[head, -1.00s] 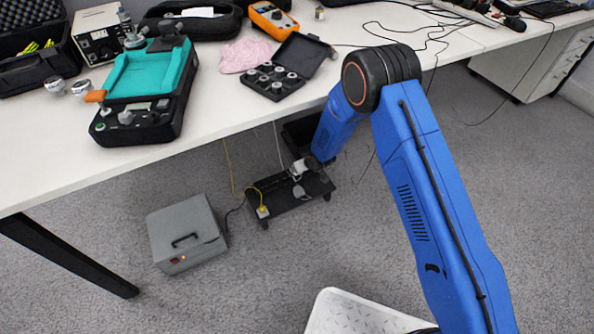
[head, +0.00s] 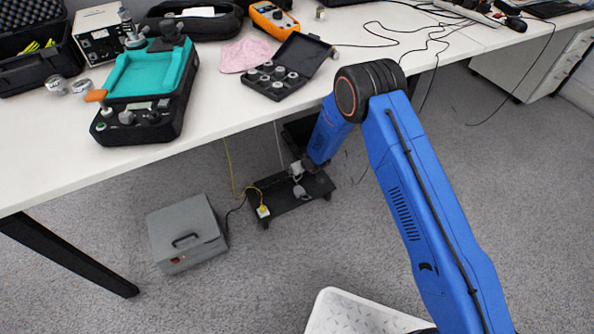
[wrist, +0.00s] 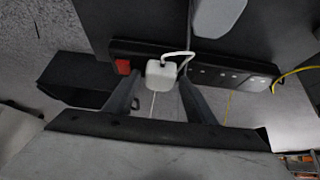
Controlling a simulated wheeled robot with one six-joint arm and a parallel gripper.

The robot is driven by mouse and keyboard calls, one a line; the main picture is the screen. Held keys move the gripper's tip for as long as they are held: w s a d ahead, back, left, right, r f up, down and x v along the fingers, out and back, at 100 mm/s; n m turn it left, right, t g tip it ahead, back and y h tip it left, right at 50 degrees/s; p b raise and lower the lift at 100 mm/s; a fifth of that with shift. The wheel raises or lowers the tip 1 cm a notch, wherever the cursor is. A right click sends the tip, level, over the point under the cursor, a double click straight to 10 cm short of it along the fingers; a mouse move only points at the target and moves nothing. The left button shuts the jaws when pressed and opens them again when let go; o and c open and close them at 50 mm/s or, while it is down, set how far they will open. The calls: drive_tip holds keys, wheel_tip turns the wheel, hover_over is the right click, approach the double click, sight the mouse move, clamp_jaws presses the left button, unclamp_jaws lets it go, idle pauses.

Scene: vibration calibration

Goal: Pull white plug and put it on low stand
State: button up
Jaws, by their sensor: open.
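The white plug (wrist: 160,74) sits at a dark power strip (wrist: 232,78) with a red switch (wrist: 122,66). A white cord loops from the plug. My gripper (wrist: 160,84) is open, with one finger on each side of the plug; I cannot tell if either touches it. In the head view the plug (head: 296,168) is small and partly behind my arm's end. The low stand (head: 283,204) is a black platform on the floor under the table. A grey adapter (head: 299,191) rests on it and shows in the wrist view (wrist: 217,15).
A yellow plug (head: 263,211) with a yellow cord is at the stand's left end. A grey box (head: 187,235) stands on the floor to the left. The white table (head: 225,110) overhangs behind. Cords hang near the stand.

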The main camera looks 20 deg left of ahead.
drive_tip(key=c, duration=0.9)
drive_tip(key=shift+r, duration=0.85)
idle(0.6)
drive_tip(key=shift+r, duration=1.7)
drive_tip(key=shift+d, duration=0.15)
